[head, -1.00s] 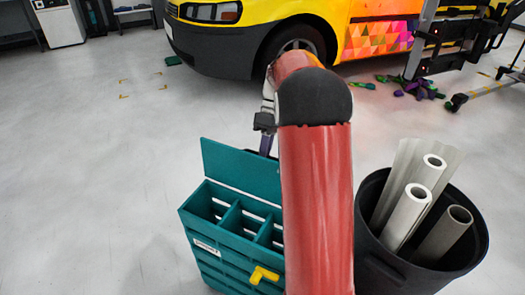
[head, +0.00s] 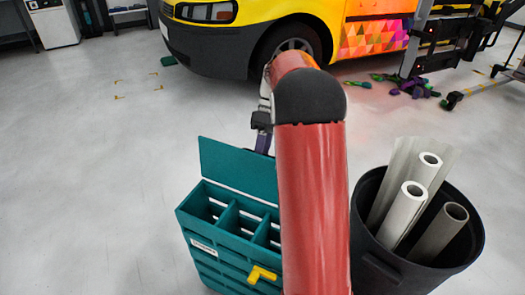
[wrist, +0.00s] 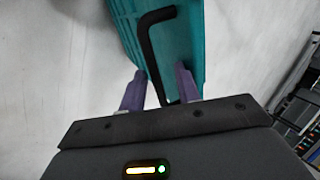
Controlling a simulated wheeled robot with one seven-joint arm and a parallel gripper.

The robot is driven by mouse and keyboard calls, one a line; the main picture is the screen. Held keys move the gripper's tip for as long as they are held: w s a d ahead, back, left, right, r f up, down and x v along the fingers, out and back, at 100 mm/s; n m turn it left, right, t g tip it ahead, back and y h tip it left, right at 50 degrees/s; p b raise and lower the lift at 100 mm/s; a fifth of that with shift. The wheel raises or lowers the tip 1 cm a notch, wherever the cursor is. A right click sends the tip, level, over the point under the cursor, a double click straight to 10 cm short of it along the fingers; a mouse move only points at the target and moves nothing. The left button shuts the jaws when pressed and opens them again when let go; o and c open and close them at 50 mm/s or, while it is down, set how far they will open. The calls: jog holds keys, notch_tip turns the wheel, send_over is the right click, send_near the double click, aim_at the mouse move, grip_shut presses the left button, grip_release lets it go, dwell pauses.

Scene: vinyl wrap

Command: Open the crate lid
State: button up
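The teal crate (head: 205,258) stands on the floor in the head view, with open compartments on top. Its lid (head: 238,172) stands raised at the far side, upright or leaning slightly back. A yellow latch (head: 262,273) sits on the crate's front. My red arm hides the right part of crate and lid. In the wrist view, the lid (wrist: 185,45) shows a black bar handle (wrist: 150,50). My gripper (wrist: 160,82) has its two purple fingers apart, one on each side of the handle, with gaps visible. In the head view my gripper is mostly hidden behind my arm.
A black bin (head: 425,275) with several rolls (head: 405,212) stands close to the right of the crate. A yellow van (head: 255,35) and a dark wheeled stand (head: 440,45) are behind. The floor left of the crate is clear.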

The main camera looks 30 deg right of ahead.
jog(key=v, duration=0.7)
jog(key=shift+d+r, duration=0.1)
jog(key=shift+c, duration=0.2)
